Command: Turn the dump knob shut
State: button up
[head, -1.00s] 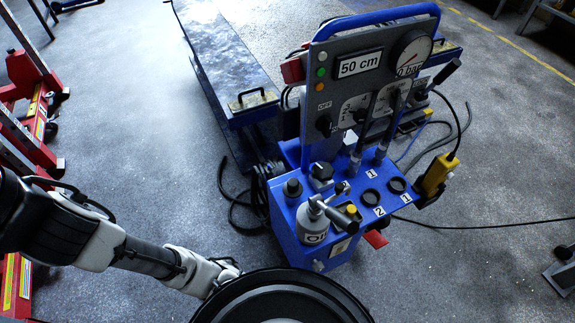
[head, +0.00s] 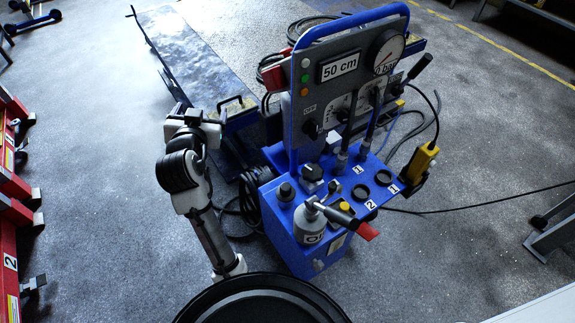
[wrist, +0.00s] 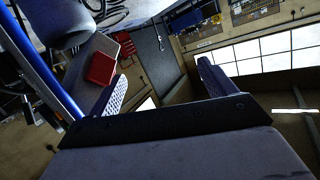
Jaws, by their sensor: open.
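The blue jack console (head: 283,228) stands right of centre in the head view, with a grey upright panel (head: 305,103). Black knobs show on it: one on the panel (head: 312,130), one at the top's left corner (head: 286,192) and one on a small block (head: 312,173). I cannot tell which is the dump knob. My gripper (wrist: 165,85) is open and empty in the wrist view. In the head view my arm's end is raised left of the panel, apart from the knobs; its fingers are not clear there.
An oil can (head: 309,222) and two upright levers stand on the console. A yellow pendant (head: 418,163) hangs at its right. A blue platform (head: 205,60) lies behind my arm. A red rack (head: 14,185) stands at left. Floor between rack and arm is clear.

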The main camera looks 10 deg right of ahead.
jog(key=s+d+f+m+g+h, duration=0.4)
jog(key=d+f+g, duration=0.2)
jog(key=d+f, duration=0.6)
jog(key=m+g+h, duration=0.1)
jog(key=m+g, duration=0.2)
jog(key=g, duration=0.1)
send_near(312, 171)
jog(key=p+x, duration=0.2)
jog(key=x, duration=0.6)
jog(key=shift+d+f, duration=0.15)
jog(key=c, duration=1)
jog(key=shift+o, duration=0.2)
jog(key=shift+w+m, duration=0.1)
jog(key=shift+m, duration=0.3)
jog(key=shift+m+g+h, duration=0.3)
jog(key=shift+g, duration=0.2)
jog(key=o, duration=1)
jog(key=shift+c, duration=0.2)
